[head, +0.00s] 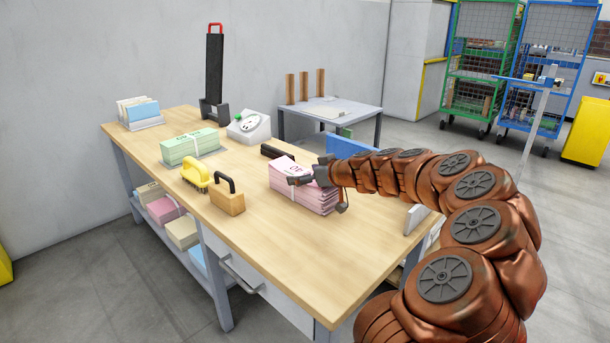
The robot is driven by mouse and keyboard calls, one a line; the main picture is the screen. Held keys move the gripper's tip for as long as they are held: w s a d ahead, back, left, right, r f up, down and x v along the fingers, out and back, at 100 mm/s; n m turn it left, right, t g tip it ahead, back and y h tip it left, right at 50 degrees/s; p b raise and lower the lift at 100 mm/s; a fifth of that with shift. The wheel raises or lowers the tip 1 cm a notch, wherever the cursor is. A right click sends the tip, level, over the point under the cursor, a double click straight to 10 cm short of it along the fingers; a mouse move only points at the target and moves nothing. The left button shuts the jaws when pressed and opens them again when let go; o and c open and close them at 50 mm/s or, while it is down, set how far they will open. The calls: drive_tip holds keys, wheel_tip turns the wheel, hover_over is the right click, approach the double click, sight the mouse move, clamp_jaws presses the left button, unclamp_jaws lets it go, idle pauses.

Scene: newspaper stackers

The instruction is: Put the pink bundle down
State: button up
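The pink bundle (318,202), a thick stack of pink printed sheets with a pale strap, is on the wooden workbench (250,240) or very close above it; no clear gap shows beneath. My gripper (317,193) is at its right end. One dark finger reaches left over the bundle's top, and another hangs down at its right side. The fingers are spread apart with part of the bundle between them in this view. Whether they press on it cannot be told. The far side is hidden.
A green bundle (190,147), a yellow-handled brush (196,175), a wooden block with a black handle (228,199) and a white dial scale (249,127) stand left of the bundle. A blue panel (352,147) stands behind my gripper. The bench's front middle is clear.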

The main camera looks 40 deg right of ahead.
idle(0.3)
drive_tip(key=shift+r, duration=0.15)
drive_tip(key=p+v, duration=0.2)
drive_tip(key=v, duration=1)
drive_tip(key=shift+p, duration=0.4)
